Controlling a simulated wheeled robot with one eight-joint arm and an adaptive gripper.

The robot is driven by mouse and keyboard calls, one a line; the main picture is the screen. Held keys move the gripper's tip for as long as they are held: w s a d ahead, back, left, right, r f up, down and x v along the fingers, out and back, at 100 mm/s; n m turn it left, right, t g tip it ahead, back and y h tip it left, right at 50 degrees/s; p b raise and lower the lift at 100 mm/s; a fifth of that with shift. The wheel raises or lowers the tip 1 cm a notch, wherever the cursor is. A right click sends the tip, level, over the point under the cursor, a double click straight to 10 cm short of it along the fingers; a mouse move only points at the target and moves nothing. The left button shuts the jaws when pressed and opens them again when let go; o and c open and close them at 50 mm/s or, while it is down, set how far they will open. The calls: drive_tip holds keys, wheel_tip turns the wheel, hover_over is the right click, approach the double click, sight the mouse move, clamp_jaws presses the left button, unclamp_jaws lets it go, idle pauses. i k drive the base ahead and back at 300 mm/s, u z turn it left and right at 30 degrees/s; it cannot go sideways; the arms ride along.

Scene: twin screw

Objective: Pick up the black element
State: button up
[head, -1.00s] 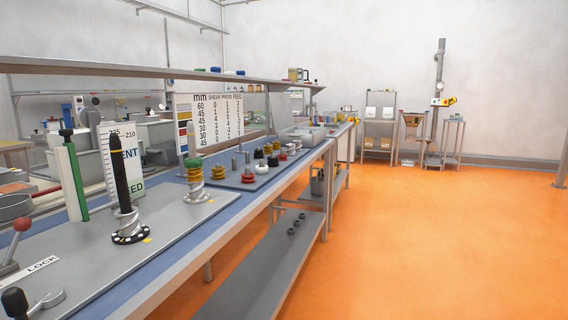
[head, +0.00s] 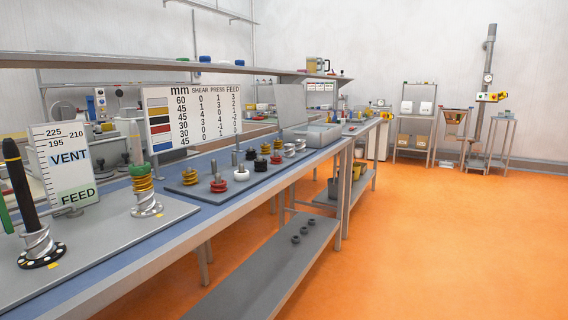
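My gripper does not show in the head view.
Two screw shafts stand on a grey plate at the left: a black-topped shaft (head: 22,200) and one with gold rings (head: 142,184). A number chart (head: 193,118) stands behind the mat. A shelf (head: 150,70) runs above the bench. The orange floor (head: 420,230) at the right is clear.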

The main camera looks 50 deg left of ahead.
sight(260, 166)
drive_tip(key=i, duration=2.3)
drive_tip(key=u, duration=3.2)
drive_tip(key=i, duration=1.05)
drive_tip(key=z, duration=0.05)
